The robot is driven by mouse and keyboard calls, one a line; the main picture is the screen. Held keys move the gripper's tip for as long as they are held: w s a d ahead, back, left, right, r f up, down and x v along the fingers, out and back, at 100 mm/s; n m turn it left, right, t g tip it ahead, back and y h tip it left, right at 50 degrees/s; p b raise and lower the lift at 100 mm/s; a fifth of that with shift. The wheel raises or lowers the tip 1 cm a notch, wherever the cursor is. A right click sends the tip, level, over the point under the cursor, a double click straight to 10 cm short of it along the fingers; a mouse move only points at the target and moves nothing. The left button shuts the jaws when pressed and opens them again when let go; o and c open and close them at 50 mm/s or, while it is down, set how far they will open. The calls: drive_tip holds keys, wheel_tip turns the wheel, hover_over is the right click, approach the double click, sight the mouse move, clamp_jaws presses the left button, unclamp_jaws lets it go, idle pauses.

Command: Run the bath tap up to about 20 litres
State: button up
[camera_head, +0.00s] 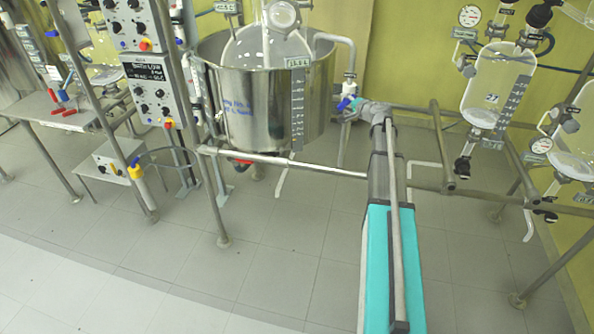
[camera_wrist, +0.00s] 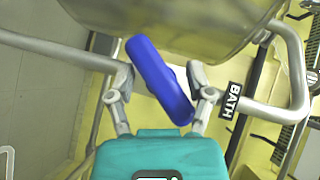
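The steel bath (camera_head: 262,100) stands at the back centre, with a level scale (camera_head: 297,112) on its front. A small display (camera_head: 297,62) above the scale shows a litre figure too small to read surely. The tap pipe (camera_head: 349,60) comes down at the bath's right; its blue handle (camera_head: 345,103) is beside my gripper (camera_head: 362,108). In the wrist view the blue handle (camera_wrist: 160,80) lies tilted between the fingers of my gripper (camera_wrist: 160,82). The fingers stand apart on either side; I cannot tell whether they touch it. A BATH label (camera_wrist: 232,100) is at the right.
A grey rail (camera_head: 290,163) runs in front of the bath. Glass vessels (camera_head: 497,80) hang on a frame at the right. Control boxes (camera_head: 150,90) and a small bench (camera_head: 65,112) stand at the left. The floor (camera_head: 270,250) in front is clear.

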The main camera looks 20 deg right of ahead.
drive_tip(key=shift+f+m+t+y+b, duration=0.15)
drive_tip(key=shift+m+t+y+b, duration=0.25)
drive_tip(key=shift+m+t+b, duration=1.2)
drive_tip(key=s+d, duration=0.3)
drive_tip(key=s, duration=1)
drive_tip(key=s+a+f+n+g+y+p, duration=0.1)
drive_tip(key=s+a+f+n+g, duration=0.1)
drive_tip(key=a, duration=0.7)
drive_tip(key=s+a+f+n+g+y+p, duration=0.1)
drive_tip(key=a+n+g, duration=0.4)
drive_tip(key=a, duration=0.5)
drive_tip(key=s+a+f+n+g+y+p, duration=0.1)
drive_tip(key=s+a+f+n+g+p, duration=0.2)
drive_tip(key=a, duration=0.7)
drive_tip(key=shift+f+n+g, duration=0.6)
drive_tip(key=shift+g, duration=0.2)
drive_tip(key=shift+w, duration=0.1)
drive_tip(key=w+d+r+m+t+h+p, duration=0.1)
drive_tip(key=w+d+r+m+t, duration=0.1)
drive_tip(key=d, duration=0.7)
drive_tip(key=w+d+r+m+t+h+p, duration=0.1)
drive_tip(key=w+d+r+m+t, duration=0.1)
drive_tip(key=d+r, duration=0.3)
drive_tip(key=w+d+r+m+t+h+p, duration=0.1)
drive_tip(key=d+r+m+t+h, duration=0.1)
drive_tip(key=d, duration=1.2)
wheel_tip(320, 180, up, 2)
drive_tip(key=shift+w+r+m+t, duration=0.15)
drive_tip(key=shift+w+m+t, duration=0.25)
drive_tip(key=shift+m+t, duration=0.45)
